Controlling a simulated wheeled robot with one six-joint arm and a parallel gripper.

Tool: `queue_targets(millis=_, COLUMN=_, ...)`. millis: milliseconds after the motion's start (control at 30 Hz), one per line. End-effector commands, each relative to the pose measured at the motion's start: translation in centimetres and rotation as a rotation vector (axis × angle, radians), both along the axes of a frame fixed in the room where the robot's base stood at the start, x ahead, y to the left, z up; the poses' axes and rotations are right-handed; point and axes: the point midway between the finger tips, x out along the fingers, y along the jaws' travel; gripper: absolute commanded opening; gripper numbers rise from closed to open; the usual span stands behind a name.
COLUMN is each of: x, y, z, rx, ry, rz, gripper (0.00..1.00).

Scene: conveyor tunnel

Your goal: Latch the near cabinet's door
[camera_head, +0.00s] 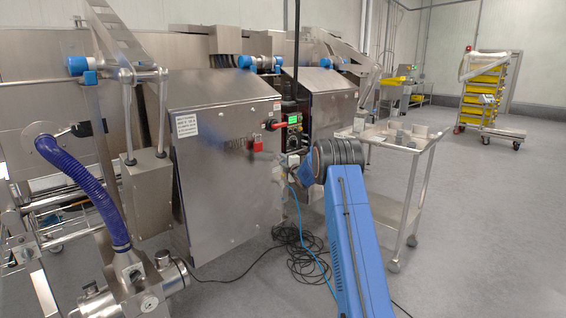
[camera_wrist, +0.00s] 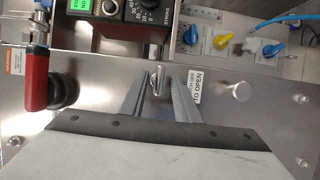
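The near cabinet (camera_head: 220,190) is a slanted stainless steel housing left of centre in the head view, with its door panel facing me. The door looks flush, but I cannot tell whether it is fully closed. A red-handled lever (camera_head: 276,125) is at its upper right; a red handle also shows at the left in the wrist view (camera_wrist: 36,78). My gripper (camera_wrist: 160,76) is open in the wrist view. Its fingers are either side of a small upright metal piece (camera_wrist: 157,82) on the panel, with gaps visible. I cannot tell whether they touch the panel. My arm mostly hides the gripper in the head view.
A control box with a green display (camera_wrist: 82,6) and a panel of coloured knobs (camera_wrist: 220,42) border the panel above. A round metal knob (camera_wrist: 237,92) projects to the right. Black cable coils (camera_head: 300,255) lie below. A steel cart (camera_head: 430,134) stands right of my arm.

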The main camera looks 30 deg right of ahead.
Motion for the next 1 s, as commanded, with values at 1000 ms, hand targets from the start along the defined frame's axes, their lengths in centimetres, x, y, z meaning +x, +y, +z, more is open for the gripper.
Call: queue_targets(millis=1000, x=0.27, y=-0.01, z=0.06, rx=0.098, ry=0.038, rz=0.000, gripper=0.00)
